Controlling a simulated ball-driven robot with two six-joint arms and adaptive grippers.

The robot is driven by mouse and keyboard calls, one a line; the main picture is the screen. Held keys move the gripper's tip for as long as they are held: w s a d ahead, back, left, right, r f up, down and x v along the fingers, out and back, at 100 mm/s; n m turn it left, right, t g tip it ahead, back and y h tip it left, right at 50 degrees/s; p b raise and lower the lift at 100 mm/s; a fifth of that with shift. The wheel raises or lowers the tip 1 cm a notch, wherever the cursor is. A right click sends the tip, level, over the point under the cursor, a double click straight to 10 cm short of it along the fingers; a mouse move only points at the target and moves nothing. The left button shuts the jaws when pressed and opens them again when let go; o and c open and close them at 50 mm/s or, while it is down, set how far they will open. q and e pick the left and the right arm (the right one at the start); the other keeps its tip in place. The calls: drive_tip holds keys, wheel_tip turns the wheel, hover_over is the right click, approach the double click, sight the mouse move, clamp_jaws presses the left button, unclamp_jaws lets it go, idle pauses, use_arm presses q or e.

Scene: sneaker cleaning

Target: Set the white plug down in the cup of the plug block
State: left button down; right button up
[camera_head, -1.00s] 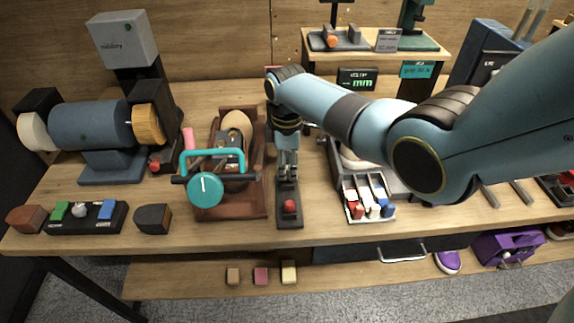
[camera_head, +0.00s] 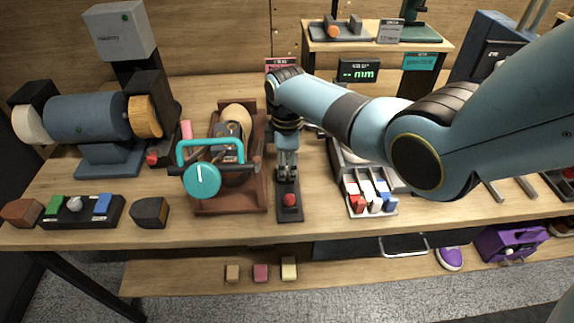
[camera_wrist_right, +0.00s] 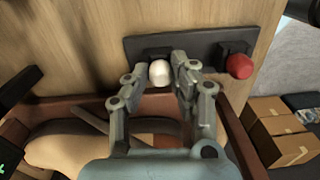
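The plug block is a narrow dark plate (camera_head: 289,216) on the bench, in the middle of the head view. A red plug (camera_head: 290,199) stands at its near end. My right gripper (camera_head: 288,176) points down over the far end of the plate. In the right wrist view the block (camera_wrist_right: 202,42) lies beyond the fingers, with the red plug (camera_wrist_right: 239,66) to the right. The round white plug (camera_wrist_right: 160,73) is between the fingertips, which look closed on its sides. It is over the dark cup; its underside is hidden, so I cannot tell whether it is seated. My left gripper is out of view.
A brown wooden tray (camera_head: 231,203) with a teal handle and knob (camera_head: 202,180) stands close left of the block. A holder with red, white and blue pieces (camera_head: 371,208) stands to the right. A bench grinder (camera_head: 88,118) is at the left.

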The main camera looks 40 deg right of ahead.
sight(287, 167)
drive_tip(key=o, duration=0.5)
drive_tip(key=shift+c, duration=0.2)
wheel_tip(287, 167, up, 12)
drive_tip(key=shift+w, duration=0.2)
drive_tip(key=shift+s+d, duration=0.1)
idle(0.3)
